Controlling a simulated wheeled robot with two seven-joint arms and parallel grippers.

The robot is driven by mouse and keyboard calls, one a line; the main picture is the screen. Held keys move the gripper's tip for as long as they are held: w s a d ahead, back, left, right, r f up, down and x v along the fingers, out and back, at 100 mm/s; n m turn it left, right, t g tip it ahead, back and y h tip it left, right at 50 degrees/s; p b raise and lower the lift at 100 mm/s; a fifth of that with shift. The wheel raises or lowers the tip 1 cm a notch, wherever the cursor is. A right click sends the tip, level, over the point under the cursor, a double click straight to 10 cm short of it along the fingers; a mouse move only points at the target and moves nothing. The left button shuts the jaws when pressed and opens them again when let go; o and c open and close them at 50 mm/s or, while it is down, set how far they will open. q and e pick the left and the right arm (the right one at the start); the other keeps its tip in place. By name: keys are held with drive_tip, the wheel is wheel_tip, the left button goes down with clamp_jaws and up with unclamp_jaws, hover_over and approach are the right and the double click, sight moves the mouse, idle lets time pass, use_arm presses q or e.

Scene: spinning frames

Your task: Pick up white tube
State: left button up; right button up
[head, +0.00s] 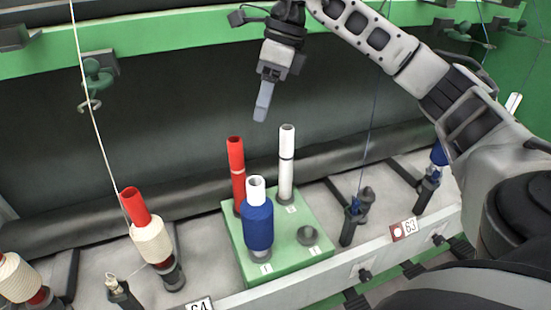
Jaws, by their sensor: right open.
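A bare white tube (287,165) stands upright on a peg at the back right of a green block (290,270). Next to it on the block are a bare red tube (237,168) and a white tube wound with blue yarn (258,224). A fourth, empty peg (307,236) is at the block's right. My right gripper (262,112) is open and empty. It points down, above and slightly left of the white tube's top, apart from it. It shows nearly edge-on. My left gripper is not in view.
A red tube with cream yarn (152,240) stands on a spindle to the left, with a thread rising from it. Empty spindle (357,215) is right of the block. A green rail (150,38) with guides runs behind.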

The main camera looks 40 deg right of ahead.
sight(288, 127)
drive_tip(key=d+r+m+h, duration=0.1)
drive_tip(key=d+r+h, duration=0.2)
drive_tip(key=d, duration=0.4)
drive_tip(key=f+b, duration=0.1)
drive_tip(key=f, duration=0.2)
drive_tip(key=f+b, duration=0.1)
drive_tip(key=f, duration=0.2)
drive_tip(key=f+b, duration=0.1)
drive_tip(key=f, duration=0.2)
drive_tip(key=shift+a, duration=0.25)
drive_tip(key=shift+w+f, duration=0.2)
drive_tip(key=shift+f, duration=0.8)
drive_tip(key=shift+w+f, duration=0.25)
drive_tip(key=shift+f, duration=0.8)
drive_tip(key=shift+w+f, duration=0.2)
drive_tip(key=shift+f, duration=0.8)
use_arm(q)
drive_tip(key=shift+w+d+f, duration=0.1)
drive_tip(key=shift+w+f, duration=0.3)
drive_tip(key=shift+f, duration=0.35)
use_arm(e)
clamp_jaws()
drive_tip(key=shift+r, duration=0.1)
